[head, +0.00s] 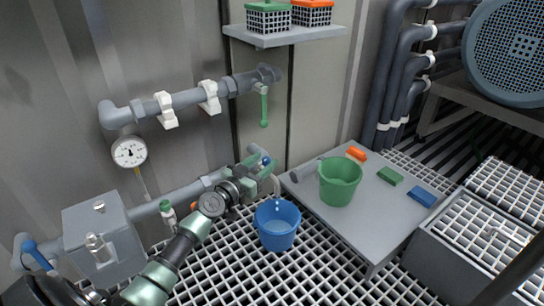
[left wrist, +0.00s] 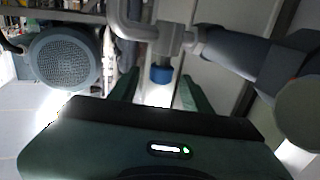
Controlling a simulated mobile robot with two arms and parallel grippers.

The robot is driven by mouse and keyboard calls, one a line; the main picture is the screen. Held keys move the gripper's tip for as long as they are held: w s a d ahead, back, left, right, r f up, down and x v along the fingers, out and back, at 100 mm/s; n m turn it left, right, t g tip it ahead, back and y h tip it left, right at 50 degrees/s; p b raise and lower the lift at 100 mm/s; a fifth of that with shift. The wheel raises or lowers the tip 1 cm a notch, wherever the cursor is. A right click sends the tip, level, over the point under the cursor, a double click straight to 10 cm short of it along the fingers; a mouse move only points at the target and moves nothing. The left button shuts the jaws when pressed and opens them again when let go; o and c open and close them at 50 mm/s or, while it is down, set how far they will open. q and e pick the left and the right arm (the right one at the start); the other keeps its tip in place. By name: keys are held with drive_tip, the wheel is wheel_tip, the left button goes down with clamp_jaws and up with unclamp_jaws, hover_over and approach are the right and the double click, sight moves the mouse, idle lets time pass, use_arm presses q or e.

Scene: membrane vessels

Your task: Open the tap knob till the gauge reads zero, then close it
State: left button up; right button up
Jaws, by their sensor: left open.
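The tap's blue knob (head: 265,161) sits on the lower pipe near the corner. In the left wrist view the blue knob (left wrist: 161,74) shows below a grey fitting. My left gripper (head: 262,176) is at the tap; its green fingers (left wrist: 160,95) are open, one on each side of the knob as seen there. I cannot tell whether they touch it. The round white gauge (head: 129,152) hangs from the upper pipe at left; its dark needle is too small to read exactly. Pale drops show below the tap's spout, above a blue bucket (head: 277,226). My right gripper is not in view.
A green bucket (head: 339,184) stands on a low grey platform (head: 365,225) with orange, green and blue blocks. A valve with a green lever (head: 264,107) hangs above the tap. A grey box (head: 103,235) and blue lever (head: 38,255) are at lower left. The floor is white grating.

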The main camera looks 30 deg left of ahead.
use_arm(q)
drive_tip(key=w+b, duration=0.1)
drive_tip(key=w, duration=0.4)
drive_tip(key=shift+d, duration=0.15)
